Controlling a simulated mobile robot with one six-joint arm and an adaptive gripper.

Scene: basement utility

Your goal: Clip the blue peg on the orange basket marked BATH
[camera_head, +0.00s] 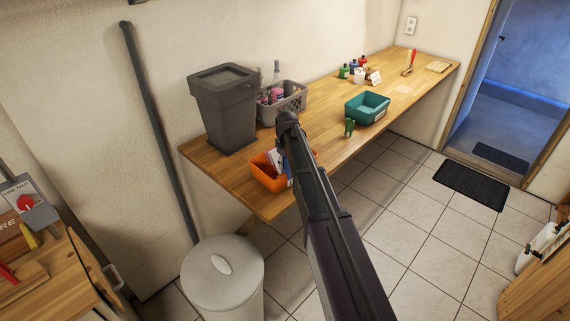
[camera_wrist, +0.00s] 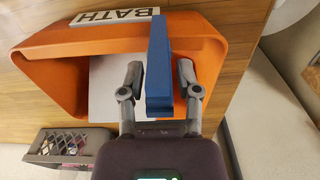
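The orange basket (camera_head: 265,181) sits at the near left end of the wooden bench in the head view, partly behind my arm. In the wrist view the basket (camera_wrist: 50,62) fills the upper middle, with the white BATH label (camera_wrist: 113,17) at its edge. The blue peg (camera_wrist: 158,65) lies across the basket's rim near the label. My gripper (camera_wrist: 159,75) has one finger on each side of the peg, with a narrow gap showing on both sides. Whether the peg's jaws grip the rim is hidden. A white sheet (camera_wrist: 105,90) shows inside the basket.
On the bench (camera_head: 325,140) stand a grey bin (camera_head: 223,110), a grey crate (camera_head: 290,104), a teal basket (camera_head: 367,108) with a green item beside it, and small bottles. A lidded bin (camera_head: 222,285) stands on the floor. The tiled floor at right is mostly clear.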

